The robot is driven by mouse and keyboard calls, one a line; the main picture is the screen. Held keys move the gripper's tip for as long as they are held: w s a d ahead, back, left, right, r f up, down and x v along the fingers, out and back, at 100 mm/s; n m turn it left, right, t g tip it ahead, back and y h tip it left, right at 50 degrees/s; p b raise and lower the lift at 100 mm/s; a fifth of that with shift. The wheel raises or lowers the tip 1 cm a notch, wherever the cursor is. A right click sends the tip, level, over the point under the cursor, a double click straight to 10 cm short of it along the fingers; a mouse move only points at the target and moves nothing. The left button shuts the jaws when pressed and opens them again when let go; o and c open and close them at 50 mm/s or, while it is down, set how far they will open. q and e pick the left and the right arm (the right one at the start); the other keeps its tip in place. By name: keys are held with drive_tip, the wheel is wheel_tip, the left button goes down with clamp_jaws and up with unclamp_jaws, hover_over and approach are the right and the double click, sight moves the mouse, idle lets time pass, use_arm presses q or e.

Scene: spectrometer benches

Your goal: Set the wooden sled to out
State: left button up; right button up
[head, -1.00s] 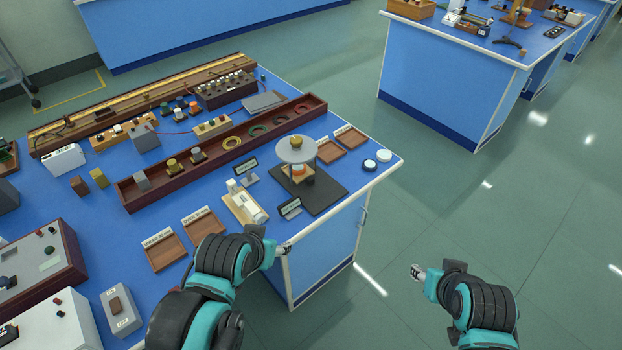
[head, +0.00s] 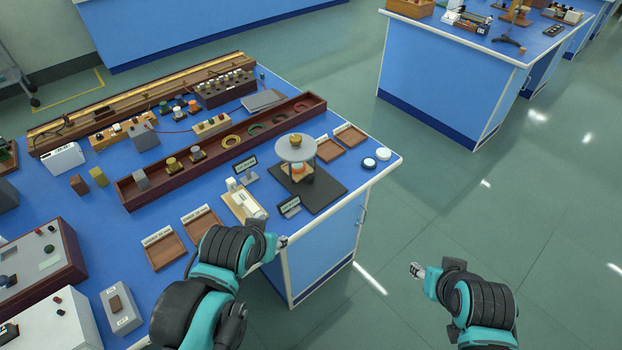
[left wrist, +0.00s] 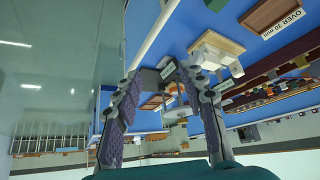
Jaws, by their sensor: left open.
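The wooden sled (head: 245,207), a pale wood block with a white part on it, sits near the front edge of the blue bench in the head view. It also shows upside down at the upper right of the left wrist view (left wrist: 214,50). My left gripper (head: 282,242) is just off the bench edge, to the right of and nearer than the sled, not touching it. In the left wrist view its two fingers (left wrist: 158,80) are spread with nothing held between them. My right gripper (head: 416,270) hangs over the floor, small in view.
A black plate with a round-topped stand (head: 296,150) is right of the sled, with small label signs (head: 289,207) beside it. Wooden trays (head: 164,249) lie to the left. A long brown trough (head: 225,157) runs behind.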

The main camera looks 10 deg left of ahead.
use_arm(q)
drive_tip(key=w+n+g+y, duration=0.1)
drive_tip(key=w+n+y, duration=0.15)
drive_tip(key=w, duration=0.75)
drive_tip(key=n+t+y, duration=0.1)
drive_tip(key=n+y, duration=0.4)
drive_tip(key=y, duration=0.1)
approach(312, 178)
drive_tip(key=a, duration=0.1)
drive_tip(key=s+a, duration=0.1)
drive_tip(key=a+r, duration=0.1)
drive_tip(key=a, duration=0.1)
drive_tip(key=shift+s+r, duration=0.1)
drive_tip(key=shift+s, duration=0.25)
drive_tip(key=w+d+f+n+y, duration=0.1)
drive_tip(key=f, duration=0.1)
drive_tip(key=w+d+f+n+t+y, duration=0.1)
drive_tip(key=d, duration=0.1)
drive_tip(key=shift+w+d+f+n, duration=0.1)
drive_tip(key=shift+d+f+n, duration=0.15)
drive_tip(key=shift+f+n, duration=0.1)
drive_tip(key=shift+w+a+f+b, duration=0.1)
drive_tip(key=shift+w+f+b, duration=0.05)
drive_tip(key=shift+b, duration=0.2)
drive_tip(key=b+x, duration=0.2)
drive_tip(key=x, duration=0.4)
drive_tip(key=shift+a+f, duration=0.1)
drive_tip(key=shift+w+a+f, duration=0.1)
drive_tip(key=shift+w+a, duration=0.3)
